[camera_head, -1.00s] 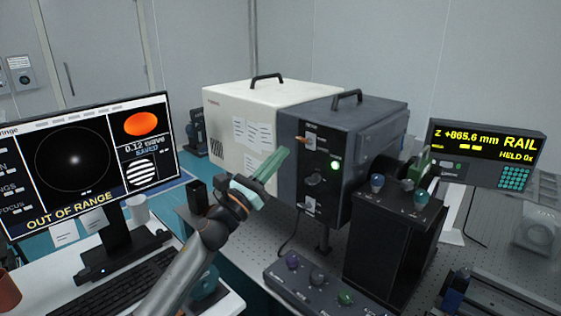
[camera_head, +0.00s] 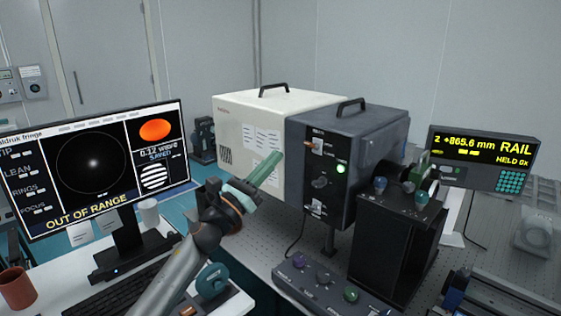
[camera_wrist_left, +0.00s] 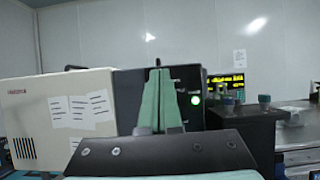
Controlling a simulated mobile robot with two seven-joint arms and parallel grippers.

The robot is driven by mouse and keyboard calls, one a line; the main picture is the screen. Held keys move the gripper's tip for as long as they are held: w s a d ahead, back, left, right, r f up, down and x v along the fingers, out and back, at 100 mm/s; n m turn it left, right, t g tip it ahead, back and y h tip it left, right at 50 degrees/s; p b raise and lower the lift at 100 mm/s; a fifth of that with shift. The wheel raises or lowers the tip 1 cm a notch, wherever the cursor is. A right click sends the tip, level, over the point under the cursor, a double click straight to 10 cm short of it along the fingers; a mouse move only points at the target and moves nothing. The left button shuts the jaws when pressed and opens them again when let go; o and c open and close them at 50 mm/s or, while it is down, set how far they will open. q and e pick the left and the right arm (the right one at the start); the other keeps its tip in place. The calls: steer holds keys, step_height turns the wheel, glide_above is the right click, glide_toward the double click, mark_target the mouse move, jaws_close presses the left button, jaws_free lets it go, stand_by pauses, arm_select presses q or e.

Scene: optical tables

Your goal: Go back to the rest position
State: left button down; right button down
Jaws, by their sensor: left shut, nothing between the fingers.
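My left gripper (camera_head: 268,168) rises from the lower left in the head view, its green fingers pointing up and to the right. The fingers are closed together with nothing between them. They appear in front of the cream and dark grey instrument box (camera_head: 375,150), apart from it as far as I can tell. In the left wrist view the shut fingers (camera_wrist_left: 160,95) stand upright before the box's dark panel with its lit green lamp (camera_wrist_left: 195,100). My right gripper is not in view.
A black knobbed unit (camera_head: 395,245), a control box (camera_head: 318,285) and a RAIL readout (camera_head: 484,158) stand right on the perforated table.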

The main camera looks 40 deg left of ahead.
arm_select(q)
steer(key=shift+f, duration=0.1)
steer(key=s+d+f+n+g+y, duration=0.1)
steer(key=s+d+f+n+g, duration=0.15)
steer(key=f+n, duration=0.5)
steer(key=s+d+f+n+g+y, duration=0.15)
steer(key=d+f+n, duration=0.3)
steer(key=f, duration=0.65)
steer(key=s+d+f+n+g, duration=0.2)
steer(key=f+n, duration=0.5)
steer(key=f, duration=0.2)
steer(key=s+d+f+n+g+h, duration=0.2)
steer(key=s+d+f+n+g, duration=0.6)
steer(key=s+d+f+n, duration=0.8)
steer(key=s+f+p, duration=0.1)
steer(key=s+f, duration=0.1)
steer(key=s, duration=0.1)
steer(key=shift+s+f, duration=0.2)
steer(key=shift+f, duration=0.15)
steer(key=shift+w+d+h, duration=0.1)
steer(key=shift+d+h, duration=0.15)
